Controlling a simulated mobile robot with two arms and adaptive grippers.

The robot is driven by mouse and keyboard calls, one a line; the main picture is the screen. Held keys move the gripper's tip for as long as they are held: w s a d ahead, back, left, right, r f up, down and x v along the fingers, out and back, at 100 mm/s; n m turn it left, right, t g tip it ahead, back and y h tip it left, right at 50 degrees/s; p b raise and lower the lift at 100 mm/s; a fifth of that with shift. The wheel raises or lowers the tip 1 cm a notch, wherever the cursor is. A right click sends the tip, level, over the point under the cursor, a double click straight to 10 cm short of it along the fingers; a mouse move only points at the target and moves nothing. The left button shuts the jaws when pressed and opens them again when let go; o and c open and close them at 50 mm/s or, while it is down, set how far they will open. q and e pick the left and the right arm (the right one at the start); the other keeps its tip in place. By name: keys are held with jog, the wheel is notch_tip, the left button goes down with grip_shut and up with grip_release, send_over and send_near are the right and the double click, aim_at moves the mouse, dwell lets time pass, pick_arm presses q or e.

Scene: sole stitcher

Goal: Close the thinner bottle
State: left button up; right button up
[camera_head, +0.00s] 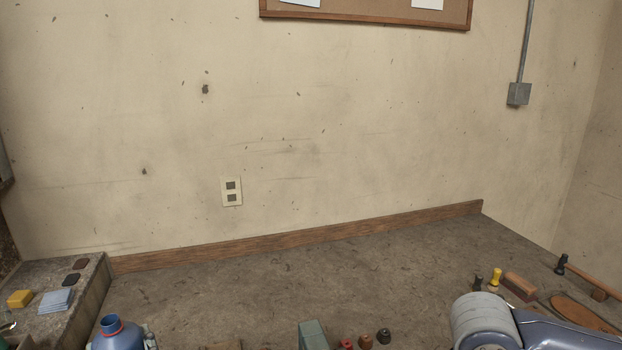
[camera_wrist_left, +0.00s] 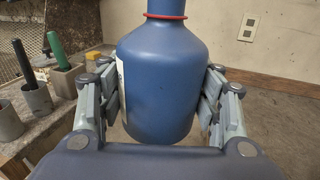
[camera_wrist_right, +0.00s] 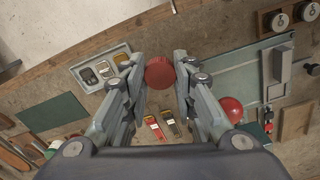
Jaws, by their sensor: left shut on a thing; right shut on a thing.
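A blue bottle (camera_wrist_left: 158,85) with a red ring round its neck fills the middle of the left wrist view. My left gripper (camera_wrist_left: 163,92) is shut on its body, one finger on each side. In the head view the bottle (camera_head: 118,339) is at the bottom left edge, and its neck top looks open, with no cap on it. My right gripper (camera_wrist_right: 160,66) is shut on a round red cap (camera_wrist_right: 160,74), held between the fingertips above the bench. The right gripper's fingers are out of the head view. No second bottle is clearly identifiable.
The bench (camera_head: 300,270) is largely clear in the middle. A raised stone block (camera_head: 65,310) with a sponge and pads stands at the left. Small dark knobs (camera_head: 383,336) and tools stand at the front and right. A round red object (camera_wrist_right: 231,110) lies right of the held cap.

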pick_arm(q)
jog(key=s+d+f+m+t+h, duration=0.1)
jog(key=s+d+f+m+h, duration=0.2)
jog(key=s+d+h, duration=0.1)
jog(key=s+d+f+m+t+h, duration=0.2)
jog(key=s+d+h, duration=0.3)
jog(key=d, duration=0.3)
jog(key=shift+s+d+f+m+h, duration=0.2)
jog(key=shift+f+m+h, duration=0.3)
jog(key=shift+f+m, duration=0.3)
